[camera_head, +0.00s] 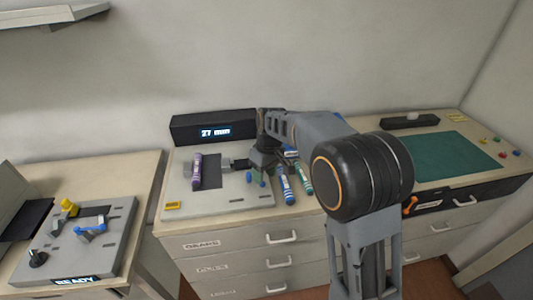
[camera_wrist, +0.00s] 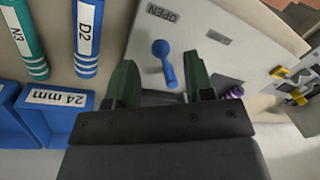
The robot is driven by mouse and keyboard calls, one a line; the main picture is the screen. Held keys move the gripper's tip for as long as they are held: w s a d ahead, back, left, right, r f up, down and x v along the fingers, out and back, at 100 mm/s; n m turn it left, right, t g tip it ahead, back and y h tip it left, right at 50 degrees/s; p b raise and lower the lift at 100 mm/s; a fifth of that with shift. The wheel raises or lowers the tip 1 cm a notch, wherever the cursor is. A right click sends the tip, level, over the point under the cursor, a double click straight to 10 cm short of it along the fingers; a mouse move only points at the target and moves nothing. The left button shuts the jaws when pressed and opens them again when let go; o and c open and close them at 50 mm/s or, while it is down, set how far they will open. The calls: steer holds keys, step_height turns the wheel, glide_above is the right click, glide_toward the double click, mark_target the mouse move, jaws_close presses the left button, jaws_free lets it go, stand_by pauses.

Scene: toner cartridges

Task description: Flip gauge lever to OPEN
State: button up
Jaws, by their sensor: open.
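In the wrist view the gauge plate (camera_wrist: 218,67) carries a blue lever (camera_wrist: 160,47) with a round knob, close to the printed OPEN label (camera_wrist: 161,12). My gripper (camera_wrist: 161,65) is open, its two green fingers on either side of the lever and apart from it in the picture. In the head view my gripper (camera_head: 257,178) is low over the plate's right part. Whether the fingers reach the lever's height, I cannot tell.
A blue-labelled cartridge D2 (camera_wrist: 87,35) and a teal cartridge N3 (camera_wrist: 24,40) lie beside the plate, near blue bins, one marked 24 mm (camera_wrist: 58,98). A black display (camera_head: 213,130) reading 27 mm stands behind. A READY fixture (camera_head: 100,245) is at left, a green mat (camera_head: 440,155) at right.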

step_height(320, 180, up, 11)
steer(key=w+d, duration=0.1)
steer(key=shift+d+f, duration=0.15)
stand_by(0.4)
step_height(320, 180, down, 5)
steer(key=s+d+m+t, duration=0.1)
steer(key=s+d+m, duration=0.2)
steer(key=m, duration=0.1)
steer(key=s+d+m+t, duration=0.2)
steer(key=s+d, duration=0.3)
steer(key=s, duration=0.3)
steer(key=s+d+m+t+h, duration=0.1)
steer(key=s+d, duration=0.3)
steer(key=s, duration=0.5)
steer(key=shift+d+f+m+t, duration=0.25)
steer(key=shift+d+m+t, duration=0.1)
steer(key=shift+m+t, duration=0.25)
